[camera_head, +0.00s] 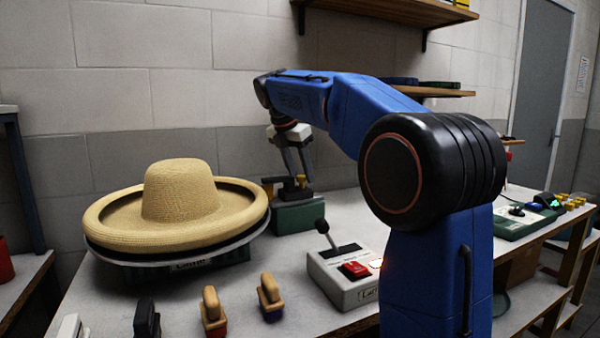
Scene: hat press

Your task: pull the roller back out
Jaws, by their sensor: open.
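My gripper (296,183) points down with its two fingers spread, over the green machine block (300,216) right of the straw hat. Its fingertips are at the small dark and brass-coloured parts on top of the block; whether they touch is too small to tell. A brass-coloured piece (268,184), which seems to be the roller or its mount, sits at the block's left side, close to the hat's brim. Whether it touches the brim I cannot tell. The wide-brimmed straw hat (180,190) rests on a round plate on a dark green base (190,275).
A control box (347,275) with a black lever and red button stands on the table in front of the block. Several wooden-handled stamps (270,297) stand along the front left. My blue arm hides the table's middle right. Another green device (525,217) is at far right.

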